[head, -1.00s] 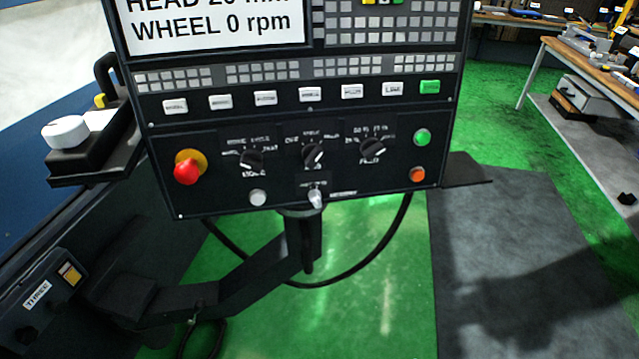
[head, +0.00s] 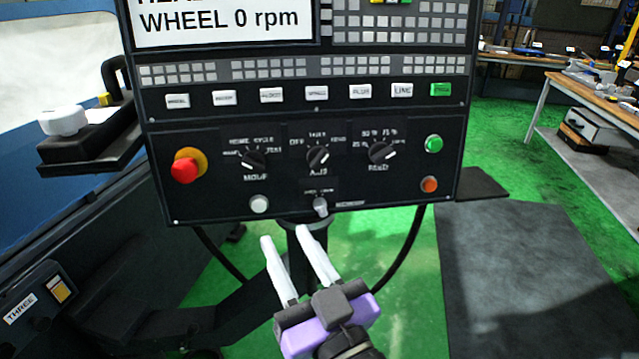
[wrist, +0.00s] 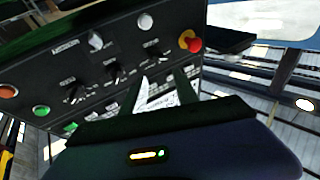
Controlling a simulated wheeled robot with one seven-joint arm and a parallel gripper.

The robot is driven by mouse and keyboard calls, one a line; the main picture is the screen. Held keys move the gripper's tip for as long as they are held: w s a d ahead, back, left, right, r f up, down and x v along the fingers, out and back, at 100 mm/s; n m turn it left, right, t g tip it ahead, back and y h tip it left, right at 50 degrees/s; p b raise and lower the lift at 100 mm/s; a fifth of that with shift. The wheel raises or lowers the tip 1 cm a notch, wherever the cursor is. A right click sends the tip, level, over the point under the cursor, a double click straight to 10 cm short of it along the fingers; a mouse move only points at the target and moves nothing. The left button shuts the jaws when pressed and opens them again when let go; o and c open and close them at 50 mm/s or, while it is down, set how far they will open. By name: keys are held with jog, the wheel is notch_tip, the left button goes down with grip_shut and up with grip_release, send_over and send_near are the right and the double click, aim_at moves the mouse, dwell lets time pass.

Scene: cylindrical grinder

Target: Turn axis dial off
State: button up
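The axis dial (head: 318,155) is the black middle knob of three on the control panel (head: 220,203), with OFF printed at its upper left. Its grip lies slanted, upper right to lower left; I cannot tell the exact setting. It also shows in the wrist view (wrist: 115,71), where the panel appears turned over. My gripper (head: 285,235) is in front of and below the panel, lower left of the dial and apart from it. Its two pale fingers are spread with nothing between them. The fingers also show in the wrist view (wrist: 162,80).
The mode dial (head: 252,159) is left of the axis dial and the feed dial (head: 383,152) right. A red emergency button (head: 185,168) sits at far left. A small silver switch (head: 320,206) is below the axis dial. Green (head: 433,143) and orange (head: 429,185) buttons are at right.

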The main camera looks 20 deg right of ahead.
jog(key=w+d+r+m+h+b, duration=0.1)
jog(key=w+r+m+h+b, duration=0.1)
jog(key=w+r+m+h, duration=0.35)
jog(key=m+g+h, duration=0.4)
jog(key=m, duration=0.4)
send_near(319, 166)
jog(key=shift+n+y, duration=0.25)
jog(key=shift+n, duration=0.1)
jog(key=x, duration=0.8)
jog(key=shift+w+d+p, duration=0.2)
jog(key=shift+d+p, duration=0.05)
jog(key=shift+p, duration=0.1)
jog(key=shift+c, duration=0.3)
grip_shut()
